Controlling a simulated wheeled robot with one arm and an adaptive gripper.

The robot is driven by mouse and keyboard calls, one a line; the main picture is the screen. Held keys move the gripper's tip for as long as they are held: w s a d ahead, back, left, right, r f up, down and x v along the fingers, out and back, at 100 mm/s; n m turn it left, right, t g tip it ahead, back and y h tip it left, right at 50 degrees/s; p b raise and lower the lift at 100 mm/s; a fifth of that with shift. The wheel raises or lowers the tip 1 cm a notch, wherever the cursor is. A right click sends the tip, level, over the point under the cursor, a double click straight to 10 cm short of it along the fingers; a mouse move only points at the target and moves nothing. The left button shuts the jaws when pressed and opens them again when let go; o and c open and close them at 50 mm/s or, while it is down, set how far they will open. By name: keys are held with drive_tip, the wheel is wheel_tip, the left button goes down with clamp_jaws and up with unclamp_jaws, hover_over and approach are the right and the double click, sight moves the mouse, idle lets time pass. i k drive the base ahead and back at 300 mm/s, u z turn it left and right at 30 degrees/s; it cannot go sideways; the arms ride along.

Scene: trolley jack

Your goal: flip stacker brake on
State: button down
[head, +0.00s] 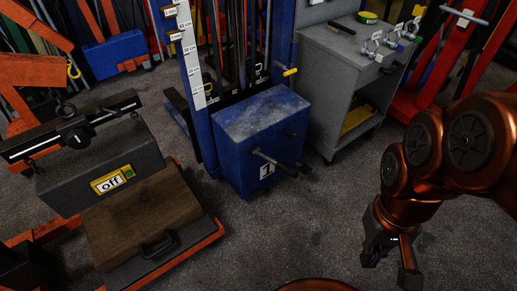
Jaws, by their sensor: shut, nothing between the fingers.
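A blue stacker stands in the middle of the head view, with a blue box-shaped body (262,125) at the foot of its mast (194,80). A smaller dark knob shows higher on the same face. I cannot tell which part is the brake or how it is set. My gripper (390,262) hangs at the lower right, shut and empty, pointing down. It is well to the right of the stacker and apart from it.
A grey cabinet (340,60) with shackles on top stands behind, right of the stacker. Red frames stand at the right back. Floor between stacker and gripper is clear.

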sight(305, 169)
drive_tip(key=u, duration=0.45)
drive_tip(key=i, duration=0.95)
drive_tip(key=u, duration=0.4)
